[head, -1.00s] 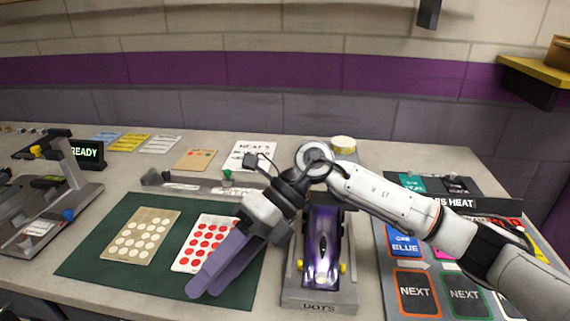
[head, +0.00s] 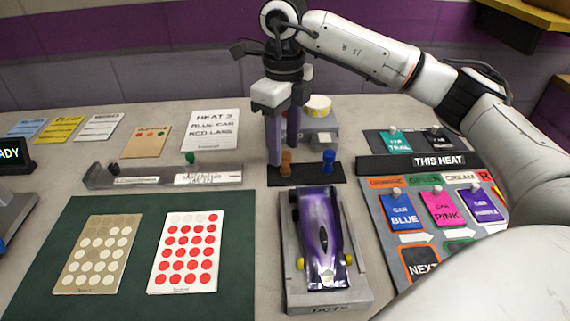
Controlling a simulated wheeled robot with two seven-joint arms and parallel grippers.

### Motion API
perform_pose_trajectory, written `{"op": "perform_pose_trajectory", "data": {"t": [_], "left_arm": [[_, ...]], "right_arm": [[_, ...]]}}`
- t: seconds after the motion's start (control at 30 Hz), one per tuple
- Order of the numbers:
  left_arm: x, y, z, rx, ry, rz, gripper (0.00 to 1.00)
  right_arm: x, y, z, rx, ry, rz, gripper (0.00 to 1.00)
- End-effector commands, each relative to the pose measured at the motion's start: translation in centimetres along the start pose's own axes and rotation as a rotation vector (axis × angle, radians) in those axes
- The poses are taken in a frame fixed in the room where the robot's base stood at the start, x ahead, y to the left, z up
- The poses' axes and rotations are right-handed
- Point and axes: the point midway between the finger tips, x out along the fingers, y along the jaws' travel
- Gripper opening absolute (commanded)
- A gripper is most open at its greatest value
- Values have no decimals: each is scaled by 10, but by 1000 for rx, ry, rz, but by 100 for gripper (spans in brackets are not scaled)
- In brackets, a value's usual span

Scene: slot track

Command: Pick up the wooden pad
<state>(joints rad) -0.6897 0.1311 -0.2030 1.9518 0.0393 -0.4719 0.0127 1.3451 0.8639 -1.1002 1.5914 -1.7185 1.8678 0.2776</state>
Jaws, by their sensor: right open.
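A small wood-brown knobbed piece (head: 286,163) stands on a black strip (head: 305,176) behind the purple car; it looks like the wooden pad, though its shape is partly hidden by my gripper. A similar blue knobbed piece (head: 328,162) stands to its right on the same strip. My right gripper (head: 284,154) points down at the brown piece, its two fingers apart. One finger is in front and left of the piece, the other behind it; I cannot tell whether either touches it. My left gripper is not in view.
A purple car (head: 322,240) sits in a grey cradle just in front. A green mat (head: 130,300) with two dotted cards lies left. A grey rail (head: 165,176) lies behind the mat. A card board (head: 425,160) is at right.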

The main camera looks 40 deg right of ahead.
Motion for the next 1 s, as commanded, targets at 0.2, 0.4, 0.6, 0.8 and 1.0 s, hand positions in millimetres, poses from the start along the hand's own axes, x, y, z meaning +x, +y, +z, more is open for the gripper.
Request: {"op": "perform_pose_trajectory", "data": {"t": [0.2, 0.4, 0.6, 0.8, 1.0], "left_arm": [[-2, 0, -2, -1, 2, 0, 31], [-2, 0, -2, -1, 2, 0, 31], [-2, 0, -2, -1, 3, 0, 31], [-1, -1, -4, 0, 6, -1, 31], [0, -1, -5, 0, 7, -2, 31]], "right_arm": [[34, -2, -2, 1, 4, 1, 43], [44, -2, -2, 0, 1, 0, 43], [44, -2, -2, 0, 1, 1, 34], [44, -2, -2, 0, 1, 1, 0], [44, -1, -2, 0, 0, 1, 0]]}}
